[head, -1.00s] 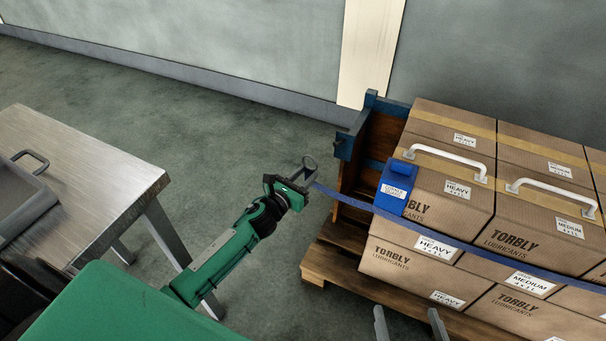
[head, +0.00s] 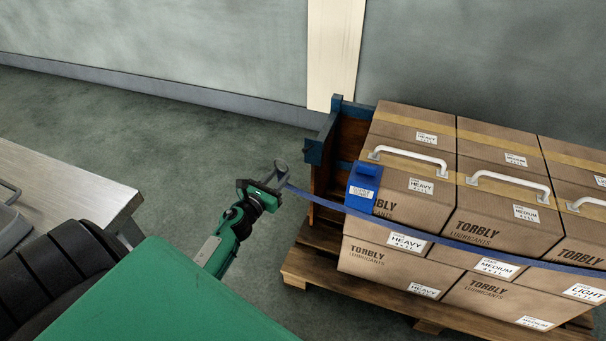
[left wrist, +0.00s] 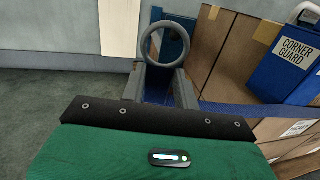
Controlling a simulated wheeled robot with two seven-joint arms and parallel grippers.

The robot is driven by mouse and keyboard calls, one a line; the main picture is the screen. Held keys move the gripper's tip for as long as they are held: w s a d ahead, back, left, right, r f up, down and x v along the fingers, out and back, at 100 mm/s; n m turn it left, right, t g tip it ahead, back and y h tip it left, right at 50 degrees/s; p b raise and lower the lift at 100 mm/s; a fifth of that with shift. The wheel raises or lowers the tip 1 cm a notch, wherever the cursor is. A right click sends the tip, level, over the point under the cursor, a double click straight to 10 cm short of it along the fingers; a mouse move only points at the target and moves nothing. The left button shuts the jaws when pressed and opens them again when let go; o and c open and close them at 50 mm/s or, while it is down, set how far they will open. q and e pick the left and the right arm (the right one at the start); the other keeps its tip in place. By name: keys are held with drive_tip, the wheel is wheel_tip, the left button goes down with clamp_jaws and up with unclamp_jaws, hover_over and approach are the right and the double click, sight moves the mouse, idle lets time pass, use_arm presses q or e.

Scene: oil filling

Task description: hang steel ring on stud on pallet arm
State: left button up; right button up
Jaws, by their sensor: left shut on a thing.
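The steel ring (head: 281,167) is a grey loop at the end of a blue strap (head: 325,205). My left gripper (head: 271,184) is shut on it. In the left wrist view the ring (left wrist: 185,45) stands upright between the fingertips (left wrist: 162,85). The pallet arm (head: 327,137) is a blue bar at the left end of the pallet. A small dark stud (head: 307,151) seems to stick out from its near end. The ring is apart from it, to its left and slightly lower in the head view. In the left wrist view the ring partly covers the blue parts behind.
Stacked cartons (head: 500,215) stand on a wooden pallet (head: 312,272). The strap runs across them, over a blue corner guard (head: 364,187), also in the left wrist view (left wrist: 290,62). A metal table (head: 85,185) is at left. Open floor (head: 190,140) lies between table and pallet.

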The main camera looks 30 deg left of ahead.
use_arm(q)
drive_tip(key=shift+w, duration=0.1)
drive_tip(key=shift+w+d+f, duration=0.1)
drive_tip(key=shift+w+d, duration=0.05)
drive_tip(key=shift+w, duration=0.55)
drive_tip(key=shift+w+d, duration=0.1)
drive_tip(key=shift+w, duration=0.55)
drive_tip(key=shift+w+d+f, duration=0.1)
drive_tip(key=shift+w+d, duration=0.15)
drive_tip(key=shift+w, duration=0.9)
drive_tip(key=shift+w+d+f, duration=0.1)
drive_tip(key=shift+w+d, duration=0.15)
drive_tip(key=shift+w, duration=0.95)
drive_tip(key=shift+w+d, duration=0.25)
drive_tip(key=shift+w, duration=0.9)
drive_tip(key=shift+f+b, duration=0.2)
drive_tip(key=shift+b, duration=0.15)
drive_tip(key=shift+w+f+b, duration=0.2)
drive_tip(key=shift+w+b, duration=0.1)
drive_tip(key=shift+b, duration=0.1)
drive_tip(key=shift+w+d+f+b, duration=0.1)
drive_tip(key=shift+w+f+b, duration=0.15)
drive_tip(key=shift+b, duration=0.2)
use_arm(e)
drive_tip(key=shift+w+a+r+t+y, duration=0.15)
drive_tip(key=shift+a+t+y, duration=0.25)
drive_tip(key=shift+a+t, duration=0.4)
drive_tip(key=shift+a+r+t+y, duration=0.2)
drive_tip(key=shift+a+t+y, duration=0.2)
drive_tip(key=shift+a+t, duration=0.4)
